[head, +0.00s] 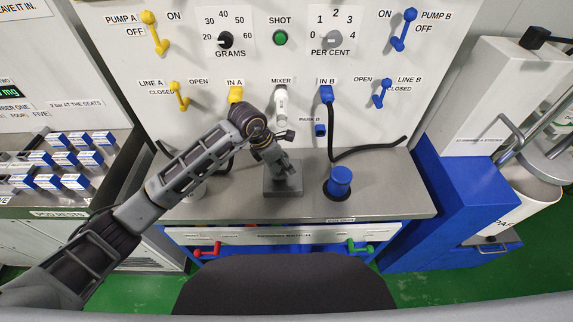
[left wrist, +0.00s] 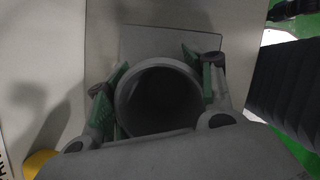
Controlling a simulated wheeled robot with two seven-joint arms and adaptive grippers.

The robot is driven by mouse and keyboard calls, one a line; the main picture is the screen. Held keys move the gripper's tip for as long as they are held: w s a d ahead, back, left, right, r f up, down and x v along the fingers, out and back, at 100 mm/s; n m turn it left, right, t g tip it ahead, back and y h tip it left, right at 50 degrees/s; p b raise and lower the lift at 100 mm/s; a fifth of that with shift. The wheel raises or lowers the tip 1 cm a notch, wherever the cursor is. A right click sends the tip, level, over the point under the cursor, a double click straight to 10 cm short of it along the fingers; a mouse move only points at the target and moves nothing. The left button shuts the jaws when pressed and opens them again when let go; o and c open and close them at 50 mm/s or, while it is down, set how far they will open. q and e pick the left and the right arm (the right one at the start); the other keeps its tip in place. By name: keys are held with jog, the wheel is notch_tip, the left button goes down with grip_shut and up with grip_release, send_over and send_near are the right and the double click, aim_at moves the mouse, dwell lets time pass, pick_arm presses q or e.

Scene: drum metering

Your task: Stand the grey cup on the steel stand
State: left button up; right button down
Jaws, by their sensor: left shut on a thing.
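The grey cup (left wrist: 158,98) is between the green-edged fingers of my left gripper (left wrist: 158,88) in the left wrist view, with its round open mouth facing the camera. In the head view my left gripper (head: 284,168) is low over the steel stand (head: 283,191), in front of the mixer. The cup is hidden or not distinct behind the fingers there. A grey square plate, seemingly the stand (left wrist: 150,42), shows beyond the cup in the left wrist view. I cannot tell whether the cup touches it. My right gripper is not in view.
The white mixer outlet (head: 281,103) hangs on the panel above and behind the gripper. A blue cylinder (head: 340,181) stands right of the stand, with a black hose (head: 366,149) behind it. The steel counter (head: 410,190) is clear at far right.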

pick_arm(q)
jog(key=shift+w+d, duration=0.25)
jog(key=shift+d, duration=0.6)
jog(key=shift+a+f, duration=0.1)
jog(key=shift+f, duration=0.6)
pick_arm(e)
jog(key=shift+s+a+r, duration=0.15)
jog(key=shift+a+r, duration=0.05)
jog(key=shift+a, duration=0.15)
pick_arm(q)
jog(key=shift+f, duration=0.15)
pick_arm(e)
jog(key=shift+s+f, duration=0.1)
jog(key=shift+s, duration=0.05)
pick_arm(q)
jog(key=o, duration=1)
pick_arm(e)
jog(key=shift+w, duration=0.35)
